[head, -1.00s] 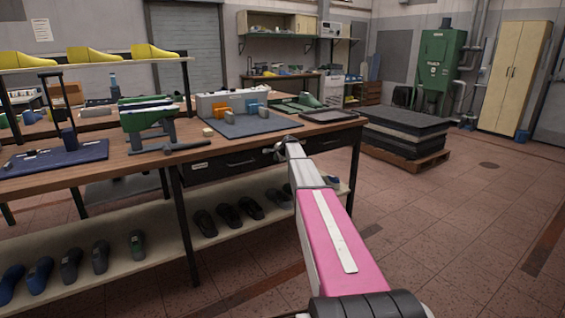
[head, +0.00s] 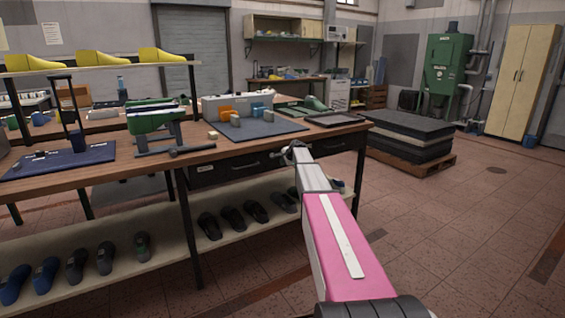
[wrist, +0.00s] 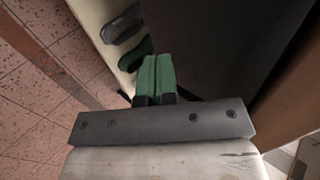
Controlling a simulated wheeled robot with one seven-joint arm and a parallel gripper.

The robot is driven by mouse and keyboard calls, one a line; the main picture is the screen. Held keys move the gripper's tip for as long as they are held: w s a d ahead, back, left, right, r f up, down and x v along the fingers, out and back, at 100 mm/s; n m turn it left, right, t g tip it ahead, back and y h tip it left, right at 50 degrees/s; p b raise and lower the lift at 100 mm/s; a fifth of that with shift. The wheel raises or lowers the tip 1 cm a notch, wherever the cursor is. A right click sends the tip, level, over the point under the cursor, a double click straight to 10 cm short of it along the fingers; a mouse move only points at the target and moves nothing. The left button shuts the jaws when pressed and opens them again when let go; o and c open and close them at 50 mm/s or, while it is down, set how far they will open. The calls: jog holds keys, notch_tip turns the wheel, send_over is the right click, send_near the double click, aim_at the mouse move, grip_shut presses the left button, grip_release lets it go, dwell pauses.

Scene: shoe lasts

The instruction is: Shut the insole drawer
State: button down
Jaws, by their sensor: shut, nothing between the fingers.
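Under the workbench top are dark drawer fronts. The left drawer front (head: 222,167) has a pale label, too small to read, and a bar handle. Another dark front (head: 335,144) shows to the right, partly behind my gripper. I cannot tell which one is the insole drawer, or how far either stands out. My gripper (head: 290,152) is at the bench's front edge, by the drawers; its tips are hard to make out there. In the wrist view my gripper's green fingers (wrist: 157,60) are together and empty, beside a broad dark surface (wrist: 220,45), possibly a drawer front.
The workbench top (head: 110,168) carries a blue-grey mat (head: 262,130), a dark tray (head: 335,120) and tools. Dark shoes (head: 232,217) stand on the lower shelf. A pallet stack (head: 415,135) stands beyond the bench. The floor to the right is clear.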

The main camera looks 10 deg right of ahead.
jog(key=s+f+v, duration=0.1)
jog(key=v, duration=1)
jog(key=s+a+f+n+g+h, duration=0.1)
jog(key=s+a+f+n+g, duration=0.2)
jog(key=s+f, duration=0.4)
jog(key=s+a+f+n+g+h, duration=0.1)
jog(key=s+a+f+n+g, duration=0.2)
jog(key=s, duration=2.1)
jog(key=s+a+f+n+g+h, duration=0.1)
jog(key=s+a+f+n+g, duration=0.2)
jog(key=s+a+f+n, duration=0.5)
jog(key=s+a+f, duration=0.2)
jog(key=s+f, duration=0.2)
jog(key=s, duration=0.4)
jog(key=shift+f, duration=0.3)
jog(key=shift+a, duration=0.15)
